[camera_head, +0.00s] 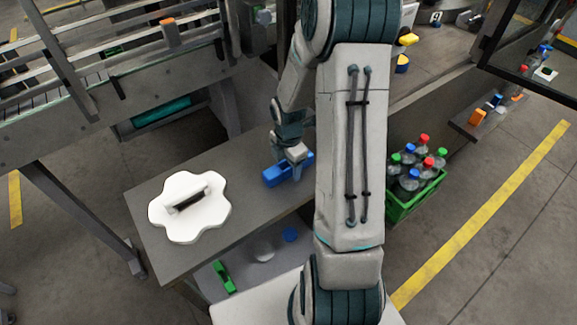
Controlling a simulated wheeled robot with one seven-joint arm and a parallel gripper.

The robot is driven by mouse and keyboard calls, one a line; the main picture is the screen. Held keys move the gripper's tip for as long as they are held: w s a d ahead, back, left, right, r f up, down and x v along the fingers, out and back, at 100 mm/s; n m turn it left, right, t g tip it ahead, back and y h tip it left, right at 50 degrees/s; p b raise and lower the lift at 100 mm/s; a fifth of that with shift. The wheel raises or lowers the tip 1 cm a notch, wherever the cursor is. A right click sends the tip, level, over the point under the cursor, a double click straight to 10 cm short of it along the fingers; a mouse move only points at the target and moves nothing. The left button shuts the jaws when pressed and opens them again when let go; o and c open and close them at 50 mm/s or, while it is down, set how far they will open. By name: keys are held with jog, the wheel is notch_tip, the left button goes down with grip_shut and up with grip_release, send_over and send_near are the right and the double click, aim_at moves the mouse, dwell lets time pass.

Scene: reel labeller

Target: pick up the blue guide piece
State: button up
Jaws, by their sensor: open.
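The blue guide piece (272,175) lies on the grey table, left of my large arm link. My gripper (297,172) is right at it, pointing down, with its fingers at the piece's right part. The jaws are open. My arm hides part of the area to the right, and I cannot tell whether the fingers touch the piece.
A white lobed plate with a dark handle (180,222) lies on the grey table (150,262). A green crate (420,200) of capped bottles stands right of my arm. A conveyor frame (110,90) stands at the back left. Small green and blue items lie below the table's front edge.

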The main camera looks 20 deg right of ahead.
jog(key=c, duration=1.2)
notch_tip(320, 180, up, 10)
jog(key=shift+b, duration=0.3)
